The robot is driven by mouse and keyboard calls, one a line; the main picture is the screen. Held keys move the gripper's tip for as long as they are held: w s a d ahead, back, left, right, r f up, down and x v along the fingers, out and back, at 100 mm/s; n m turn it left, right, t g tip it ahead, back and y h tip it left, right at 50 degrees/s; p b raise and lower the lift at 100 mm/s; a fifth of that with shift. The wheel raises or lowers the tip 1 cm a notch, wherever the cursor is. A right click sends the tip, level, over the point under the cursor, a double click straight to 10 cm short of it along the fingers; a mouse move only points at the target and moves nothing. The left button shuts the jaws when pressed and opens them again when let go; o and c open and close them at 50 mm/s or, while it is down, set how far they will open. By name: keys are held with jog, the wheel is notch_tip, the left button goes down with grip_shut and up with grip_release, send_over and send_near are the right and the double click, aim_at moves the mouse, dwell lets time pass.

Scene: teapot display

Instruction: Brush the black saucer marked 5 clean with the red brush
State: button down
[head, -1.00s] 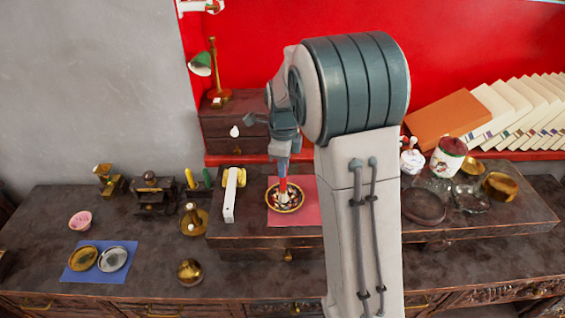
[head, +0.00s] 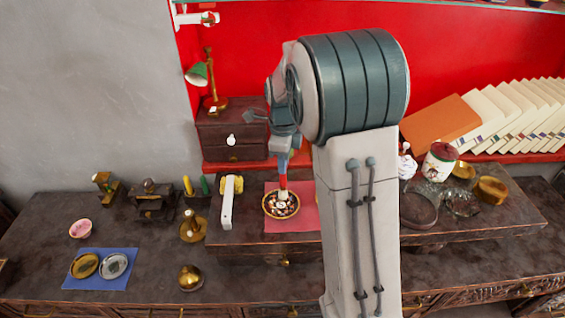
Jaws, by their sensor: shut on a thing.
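The dark saucer (head: 268,211) with a gold rim sits on the red mat (head: 305,222) on the raised middle shelf. Its inside is covered with light and brown specks; a number on it is not readable. My gripper (head: 284,160) is above the saucer, shut on the red brush (head: 283,182). The brush is upright, with its pale bristles down in the saucer, seemingly touching it. My arm hides part of the mat's right side and the fingertips are small and hard to see.
A white long object (head: 227,208) stands left of the mat. A blue mat (head: 100,283) with two small saucers lies at the lower left. A brass bell-like object (head: 192,230) and a round brass pot (head: 190,277) stand between. Jars and dishes crowd the right.

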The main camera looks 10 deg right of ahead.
jog(key=shift+r+p, duration=0.3)
jog(key=shift+r, duration=0.55)
jog(key=shift+r+p, duration=1.2)
jog(key=shift+r, duration=0.3)
jog(key=shift+f, duration=0.15)
